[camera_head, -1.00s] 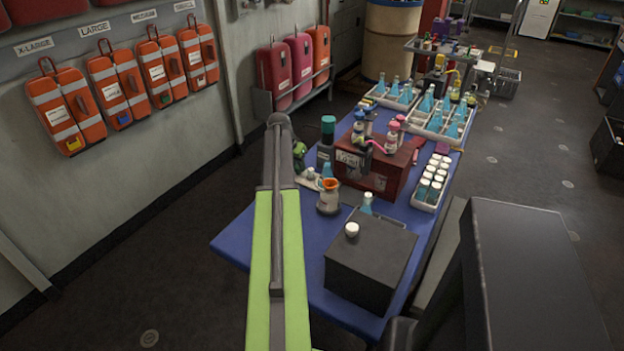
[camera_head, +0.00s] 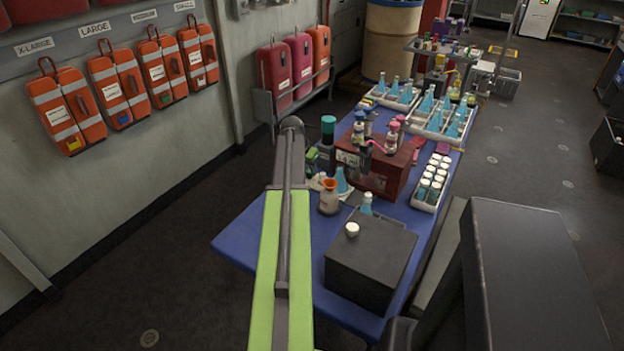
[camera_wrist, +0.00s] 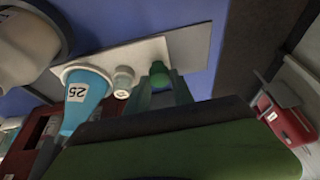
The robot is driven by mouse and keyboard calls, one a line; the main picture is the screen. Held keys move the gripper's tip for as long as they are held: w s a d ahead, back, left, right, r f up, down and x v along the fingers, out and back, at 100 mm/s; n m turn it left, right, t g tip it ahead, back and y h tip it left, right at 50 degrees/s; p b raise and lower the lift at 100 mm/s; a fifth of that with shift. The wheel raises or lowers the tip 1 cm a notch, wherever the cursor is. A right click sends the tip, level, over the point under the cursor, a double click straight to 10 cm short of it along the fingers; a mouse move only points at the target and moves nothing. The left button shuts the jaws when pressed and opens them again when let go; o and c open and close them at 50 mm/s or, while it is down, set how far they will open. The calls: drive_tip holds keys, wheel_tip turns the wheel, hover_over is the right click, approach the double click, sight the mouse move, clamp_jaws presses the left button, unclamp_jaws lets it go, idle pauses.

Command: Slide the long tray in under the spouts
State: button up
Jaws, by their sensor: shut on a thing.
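The long tray is a pale flat strip (camera_wrist: 190,45) in the wrist view, and its edge (camera_head: 317,182) shows in the head view. A blue conical flask marked 25 (camera_wrist: 82,103) and a small white-capped vial (camera_wrist: 123,80) stand on it. A green knob (camera_wrist: 159,70) is at the tray's near part. My gripper (camera_wrist: 160,88) is shut on the knob. In the head view my arm hides most of my gripper. The red dispenser box (camera_head: 385,177) with the spouts, under blue-capped and pink-capped bottles, stands just right of the flask (camera_head: 341,181).
A white bottle with an orange funnel (camera_head: 329,198) stands close in front of the tray. A dark box (camera_head: 370,262) and a rack of white-capped vials (camera_head: 431,186) are on the blue table (camera_head: 243,238). The table's left front is clear.

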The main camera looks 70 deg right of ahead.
drive_tip(key=shift+s+a, duration=0.35)
drive_tip(key=shift+s, duration=0.9)
drive_tip(key=shift+s+a, duration=0.3)
drive_tip(key=shift+s, duration=0.9)
drive_tip(key=shift+s+a, duration=0.35)
drive_tip(key=shift+s, duration=0.9)
drive_tip(key=o, duration=1)
wheel_tip(320, 180, up, 7)
drive_tip(key=p, duration=0.7)
